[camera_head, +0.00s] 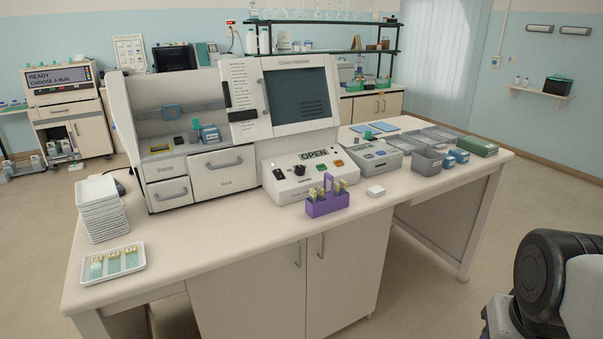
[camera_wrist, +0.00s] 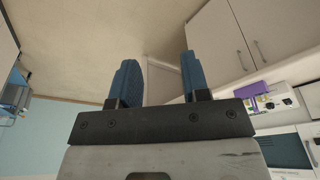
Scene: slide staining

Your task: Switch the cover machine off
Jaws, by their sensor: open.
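The cover machine (camera_head: 225,125) stands on the bench, a large white unit with a dark screen (camera_head: 296,97). Its control panel (camera_head: 308,174) juts out at the front and carries a lit display reading OPEN (camera_head: 314,154), black knobs (camera_head: 299,170) and small orange and green buttons. The screen is dark with faint lines on it. My gripper (camera_wrist: 157,82) shows in the wrist view with two blue fingers apart and nothing between them. It is away from the machine; the panel (camera_wrist: 275,101) appears upside down at the right of that view. The head view shows only part of my arm at the lower right.
A purple slide rack (camera_head: 327,203) stands right in front of the panel. A white block (camera_head: 375,191) lies beside it. Stacked trays (camera_head: 98,209) and a slide tray (camera_head: 112,264) are at the left. Grey bins (camera_head: 427,162) stand at the right. The bench front is mostly clear.

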